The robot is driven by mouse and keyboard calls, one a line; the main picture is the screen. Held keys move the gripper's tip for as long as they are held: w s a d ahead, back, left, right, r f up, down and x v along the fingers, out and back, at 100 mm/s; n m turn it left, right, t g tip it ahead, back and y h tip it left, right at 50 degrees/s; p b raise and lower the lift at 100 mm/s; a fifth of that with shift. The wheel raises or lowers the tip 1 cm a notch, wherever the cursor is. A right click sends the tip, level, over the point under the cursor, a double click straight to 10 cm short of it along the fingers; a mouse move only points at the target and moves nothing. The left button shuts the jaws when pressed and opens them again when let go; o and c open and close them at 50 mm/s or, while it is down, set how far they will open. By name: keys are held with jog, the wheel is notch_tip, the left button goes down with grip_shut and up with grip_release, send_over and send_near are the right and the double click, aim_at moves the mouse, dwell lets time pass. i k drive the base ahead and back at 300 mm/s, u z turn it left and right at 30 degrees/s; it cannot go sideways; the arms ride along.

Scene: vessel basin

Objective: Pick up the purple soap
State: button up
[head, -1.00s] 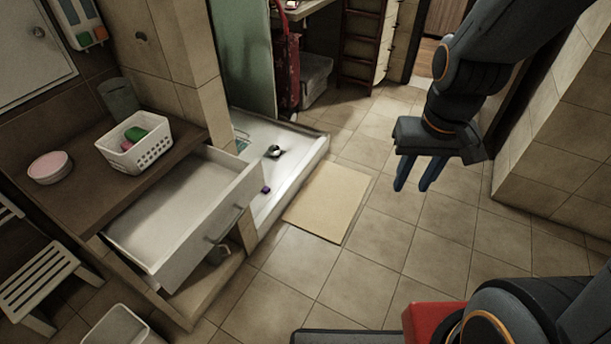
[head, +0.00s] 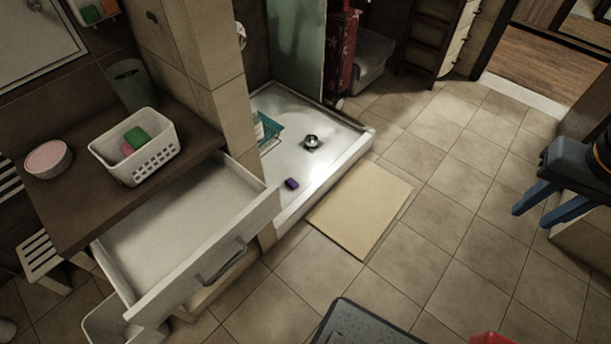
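The purple soap (head: 291,184) is a small dark purple block. It lies on the white floor of the shower basin (head: 335,160), near its front edge and left of the round drain fitting (head: 312,142). My gripper (head: 537,208) is at the right edge of the head view, well apart from the soap. Its two blue fingers are spread with a gap between them, and nothing shows in the gap.
An open, empty drawer (head: 185,235) juts out left of the basin. A counter above it holds a white basket (head: 150,160) with green and pink items. A beige mat (head: 360,208) lies before the basin. Tiled floor to its right is clear.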

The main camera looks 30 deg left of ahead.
aim_at(291, 183)
jog(key=u, duration=0.2)
jog(key=i, duration=0.75)
jog(key=u, duration=0.85)
jog(key=i, duration=0.5)
jog(key=u, duration=0.45)
